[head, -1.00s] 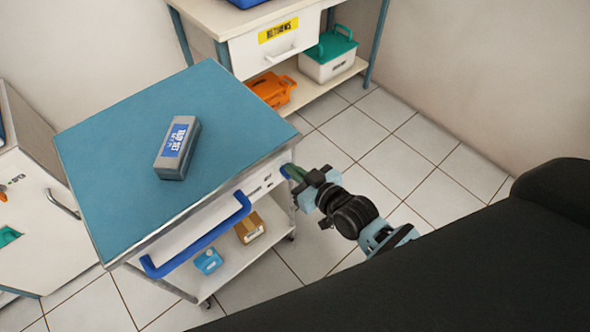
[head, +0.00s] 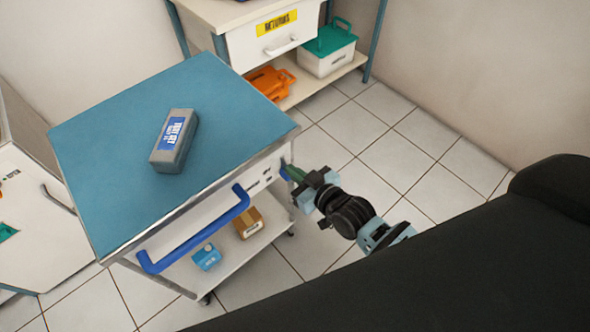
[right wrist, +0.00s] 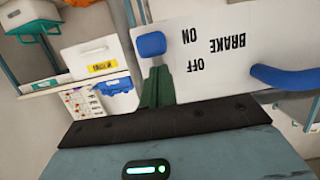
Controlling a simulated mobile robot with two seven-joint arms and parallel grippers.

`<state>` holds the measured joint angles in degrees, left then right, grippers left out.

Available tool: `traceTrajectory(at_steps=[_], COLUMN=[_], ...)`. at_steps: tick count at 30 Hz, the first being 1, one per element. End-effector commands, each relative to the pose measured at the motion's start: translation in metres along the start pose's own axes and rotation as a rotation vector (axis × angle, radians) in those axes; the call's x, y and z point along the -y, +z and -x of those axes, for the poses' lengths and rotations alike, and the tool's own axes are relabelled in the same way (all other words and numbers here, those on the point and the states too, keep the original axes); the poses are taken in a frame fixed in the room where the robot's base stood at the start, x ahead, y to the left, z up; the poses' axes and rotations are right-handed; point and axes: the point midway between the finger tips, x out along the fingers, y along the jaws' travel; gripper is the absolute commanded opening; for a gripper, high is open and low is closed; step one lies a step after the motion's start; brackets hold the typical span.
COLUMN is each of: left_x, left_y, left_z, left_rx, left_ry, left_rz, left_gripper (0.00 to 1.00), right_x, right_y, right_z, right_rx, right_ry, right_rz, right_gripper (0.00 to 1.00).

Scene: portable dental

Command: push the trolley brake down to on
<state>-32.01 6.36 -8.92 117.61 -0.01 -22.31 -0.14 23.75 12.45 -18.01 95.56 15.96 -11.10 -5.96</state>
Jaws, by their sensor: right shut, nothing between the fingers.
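The trolley (head: 110,150) has a blue top and a white front panel. Its brake is a blue stub at the panel's right end, mostly hidden behind my gripper in the head view. My right gripper (head: 297,175) is shut and empty. Its green fingers (right wrist: 158,88) are right at the brake, on its OFF side; whether they touch cannot be told. My left gripper is not in view.
A grey box (head: 175,142) lies on the trolley top. A blue handle (head: 196,232) juts from the front. A small blue box (head: 207,257) and a brown box (head: 249,222) are on the lower shelf. Tiled floor is clear to the right.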

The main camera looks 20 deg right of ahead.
Motion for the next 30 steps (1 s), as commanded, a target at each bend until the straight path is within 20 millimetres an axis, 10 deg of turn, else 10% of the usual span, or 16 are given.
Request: traceTrajectory(at_steps=[6, 18, 30], left_x=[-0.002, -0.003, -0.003], left_y=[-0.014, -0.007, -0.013], left_z=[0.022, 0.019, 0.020], left_rx=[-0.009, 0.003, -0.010], left_ry=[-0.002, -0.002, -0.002], left_rz=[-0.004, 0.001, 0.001], left_gripper=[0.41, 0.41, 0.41], right_x=[-0.004, -0.003, -0.003], right_y=[-0.040, -0.029, -0.030], right_z=[0.003, 0.080, 0.102], right_rx=[-0.013, -0.006, -0.008], right_ry=[0.002, 0.000, 0.001], right_rz=[0.003, 0.000, 0.001], right_gripper=[0.00, 0.00, 0.00])
